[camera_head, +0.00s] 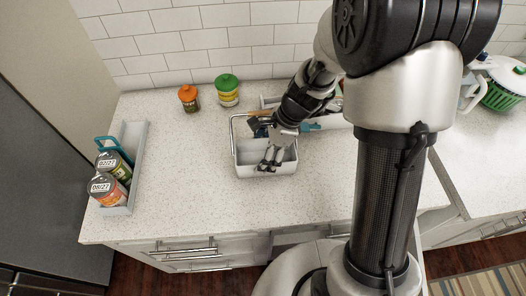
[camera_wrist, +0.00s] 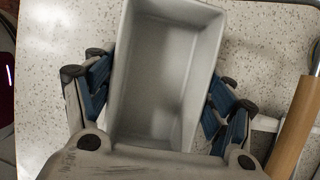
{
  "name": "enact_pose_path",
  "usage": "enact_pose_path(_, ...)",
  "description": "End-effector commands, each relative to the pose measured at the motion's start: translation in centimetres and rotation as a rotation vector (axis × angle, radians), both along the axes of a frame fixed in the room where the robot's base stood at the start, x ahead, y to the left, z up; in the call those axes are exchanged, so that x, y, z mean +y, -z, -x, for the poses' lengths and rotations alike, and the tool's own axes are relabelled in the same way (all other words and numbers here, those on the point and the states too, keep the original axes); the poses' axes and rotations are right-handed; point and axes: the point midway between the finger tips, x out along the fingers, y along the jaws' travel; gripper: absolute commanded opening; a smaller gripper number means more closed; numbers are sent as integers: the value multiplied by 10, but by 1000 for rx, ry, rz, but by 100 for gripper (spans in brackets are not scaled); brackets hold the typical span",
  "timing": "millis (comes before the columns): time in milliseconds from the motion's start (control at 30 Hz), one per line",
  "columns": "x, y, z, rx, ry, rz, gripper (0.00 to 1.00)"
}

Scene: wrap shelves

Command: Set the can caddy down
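A grey caddy (camera_head: 139,152) with a teal handle (camera_head: 113,146) stands on the counter at the left in the head view. It holds two labelled cans, one green-labelled (camera_head: 121,172) and one orange-labelled (camera_head: 106,191). My gripper (camera_head: 270,158) is well to its right, pointing down over a pale bin (camera_head: 264,171) with a metal wire handle. In the wrist view my gripper (camera_wrist: 162,95) is open, with blue-padded fingers spread at either side of an empty grey bin compartment (camera_wrist: 165,70). I see no contact with its walls. The caddy does not show in the wrist view.
An orange-lidded jar (camera_head: 189,98) and a green-lidded jar (camera_head: 227,91) stand near the tiled wall. A wooden grip (camera_wrist: 293,130) shows in the wrist view. Counter between caddy and bin is clear.

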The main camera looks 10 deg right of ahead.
Motion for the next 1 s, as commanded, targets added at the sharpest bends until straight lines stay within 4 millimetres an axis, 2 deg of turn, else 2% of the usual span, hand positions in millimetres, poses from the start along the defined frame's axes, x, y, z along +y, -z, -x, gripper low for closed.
enact_pose_path(267,0,0,0,0,0,0,95)
enact_pose_path(667,0,-4,0,0,0,0,95)
enact_pose_path(767,-4,-15,0,-2,1,-1,95)
enact_pose_path(1000,-23,-63,0,-5,2,0,95)
